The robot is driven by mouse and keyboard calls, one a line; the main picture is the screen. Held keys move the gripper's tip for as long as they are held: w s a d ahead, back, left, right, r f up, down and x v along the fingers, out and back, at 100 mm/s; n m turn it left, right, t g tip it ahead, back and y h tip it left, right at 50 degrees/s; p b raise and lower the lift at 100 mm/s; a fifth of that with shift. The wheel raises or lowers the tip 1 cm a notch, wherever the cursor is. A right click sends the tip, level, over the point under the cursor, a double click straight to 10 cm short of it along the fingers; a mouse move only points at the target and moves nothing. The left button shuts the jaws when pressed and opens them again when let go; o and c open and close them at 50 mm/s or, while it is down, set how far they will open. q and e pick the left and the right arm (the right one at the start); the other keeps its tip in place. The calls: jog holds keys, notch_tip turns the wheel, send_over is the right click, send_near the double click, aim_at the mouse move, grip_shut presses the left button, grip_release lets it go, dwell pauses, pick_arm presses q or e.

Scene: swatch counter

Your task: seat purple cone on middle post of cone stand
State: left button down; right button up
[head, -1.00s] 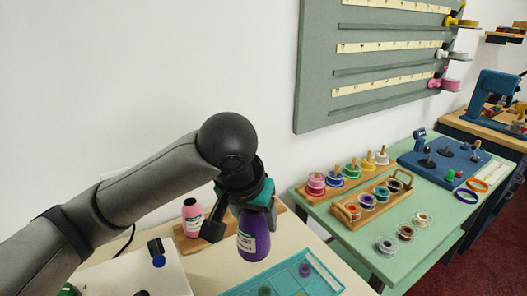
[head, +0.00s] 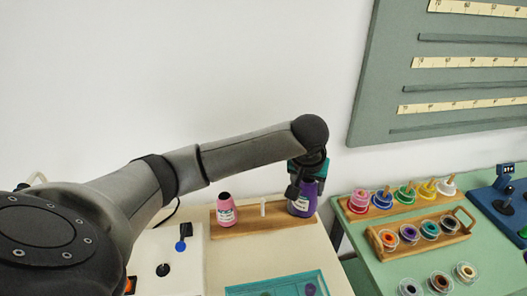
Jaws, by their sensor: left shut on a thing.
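The purple cone (head: 302,202) is upright at the right end of the wooden cone stand (head: 243,230). My left gripper (head: 306,180) comes down from above and is shut on the cone's upper part. I cannot tell whether the cone's base touches the stand or hangs just above or in front of it. The middle post (head: 263,208) is pale and bare, to the left of the purple cone. The cone and gripper hide any post at the right end. My right gripper is not in view.
A pink cone (head: 226,210) stands on the stand's left end. A teal tray (head: 245,289) lies in front. To the right, a green table holds a wooden spool rack (head: 362,212), a wooden carrier (head: 384,246) and loose spools. A wall stands behind.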

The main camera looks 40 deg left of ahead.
pick_arm(q)
jog(key=a+f+n+y+p, duration=0.1)
jog(key=a+p, duration=0.5)
jog(key=a, duration=0.8)
jog(key=shift+f+n, duration=0.15)
jog(key=shift+n, duration=0.65)
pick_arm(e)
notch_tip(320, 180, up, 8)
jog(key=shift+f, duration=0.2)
pick_arm(q)
jog(key=shift+f, duration=0.1)
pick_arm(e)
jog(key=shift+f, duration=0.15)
pick_arm(q)
jog(key=shift+f+b, duration=3.95)
jog(key=shift+f, duration=1.65)
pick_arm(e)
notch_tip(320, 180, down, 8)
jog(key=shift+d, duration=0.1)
pick_arm(q)
jog(key=shift+c, duration=0.2)
grip_release()
jog(key=shift+g, duration=0.3)
